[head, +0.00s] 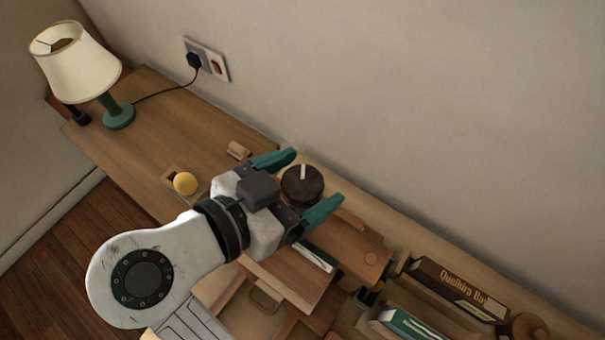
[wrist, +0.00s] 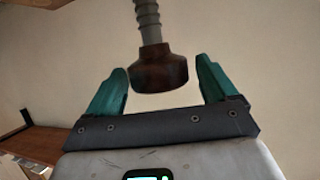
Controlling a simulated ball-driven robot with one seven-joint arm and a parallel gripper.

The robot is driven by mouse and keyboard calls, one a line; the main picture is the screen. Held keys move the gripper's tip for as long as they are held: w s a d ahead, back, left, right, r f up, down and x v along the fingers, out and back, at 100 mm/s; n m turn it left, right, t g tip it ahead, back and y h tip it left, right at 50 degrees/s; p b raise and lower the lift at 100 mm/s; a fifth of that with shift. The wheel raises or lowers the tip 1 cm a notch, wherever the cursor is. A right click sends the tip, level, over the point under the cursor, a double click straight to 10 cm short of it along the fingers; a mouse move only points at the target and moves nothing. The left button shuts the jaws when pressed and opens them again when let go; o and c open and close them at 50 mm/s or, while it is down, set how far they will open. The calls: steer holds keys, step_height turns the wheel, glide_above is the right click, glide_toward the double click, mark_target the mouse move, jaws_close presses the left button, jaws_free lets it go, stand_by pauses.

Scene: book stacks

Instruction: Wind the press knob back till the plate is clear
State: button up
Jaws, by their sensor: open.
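The press knob (head: 302,186) is a dark brown round knob with a pale mark on top. In the wrist view the knob (wrist: 160,72) sits at the end of a grey threaded screw (wrist: 149,22). My gripper (head: 318,174) is open, with one teal finger on each side of the knob. In the wrist view a gap shows between the knob and each finger of my gripper (wrist: 161,65). A wooden press beam (head: 350,243) shows below and right of the knob. I cannot make out the plate clearly; my gripper and the beam cover that area.
A small wooden block (head: 239,150) lies near the wall. Books, one dark brown (head: 455,290), stand in a holder at lower right. The wall runs close behind the knob.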

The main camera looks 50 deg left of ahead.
steer(key=shift+w, duration=0.15)
steer(key=shift+c, duration=0.3)
steer(key=c, duration=0.9)
steer(key=shift+y, duration=0.3)
